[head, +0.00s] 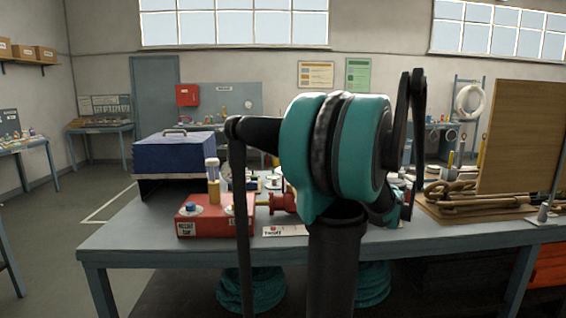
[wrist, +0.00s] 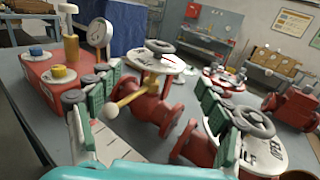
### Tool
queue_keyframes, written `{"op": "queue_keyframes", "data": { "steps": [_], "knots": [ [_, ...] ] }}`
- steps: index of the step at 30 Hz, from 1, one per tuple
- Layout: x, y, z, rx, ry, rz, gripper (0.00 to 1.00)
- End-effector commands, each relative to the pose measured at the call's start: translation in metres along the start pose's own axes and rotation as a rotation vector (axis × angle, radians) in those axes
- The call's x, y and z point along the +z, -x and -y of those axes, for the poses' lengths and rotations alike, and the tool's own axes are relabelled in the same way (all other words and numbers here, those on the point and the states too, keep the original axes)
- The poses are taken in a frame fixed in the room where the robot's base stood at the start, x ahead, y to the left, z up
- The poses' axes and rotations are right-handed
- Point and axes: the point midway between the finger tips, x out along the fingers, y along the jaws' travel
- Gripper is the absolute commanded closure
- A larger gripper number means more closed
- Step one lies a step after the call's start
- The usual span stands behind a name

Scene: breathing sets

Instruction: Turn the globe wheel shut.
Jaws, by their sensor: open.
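A second dark handwheel (wrist: 252,121) sits over a white lettered disc (wrist: 215,121) at the right. I cannot tell for sure which is the globe wheel. My gripper (wrist: 157,88) is open, its green-and-black fingers spread left and right. I see nothing held. In the head view my arm hides the gripper and most of the valves.
A red box (head: 214,222) with knobs stands on the grey bench (head: 150,245); a round gauge (wrist: 100,33) is beside it. A yellow ball-ended lever (wrist: 113,109) sticks out between my fingers. A blue case (head: 176,149) is at the left, a wooden board (head: 520,138) at the right.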

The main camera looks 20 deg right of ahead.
Motion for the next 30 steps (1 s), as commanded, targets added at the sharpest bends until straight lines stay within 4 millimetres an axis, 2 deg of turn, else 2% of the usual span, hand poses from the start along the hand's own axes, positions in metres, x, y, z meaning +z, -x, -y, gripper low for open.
{"op": "queue_keyframes", "data": {
  "steps": [5, 24, 30],
  "knots": [
    [0.002, -0.013, 0.002, 0.001, -0.011, 0.007, 0.22],
    [0.002, -0.136, 0.001, 0.001, -0.008, 0.005, 0.22],
    [0.002, -0.162, 0.001, 0.001, -0.007, 0.005, 0.22]
  ]
}}
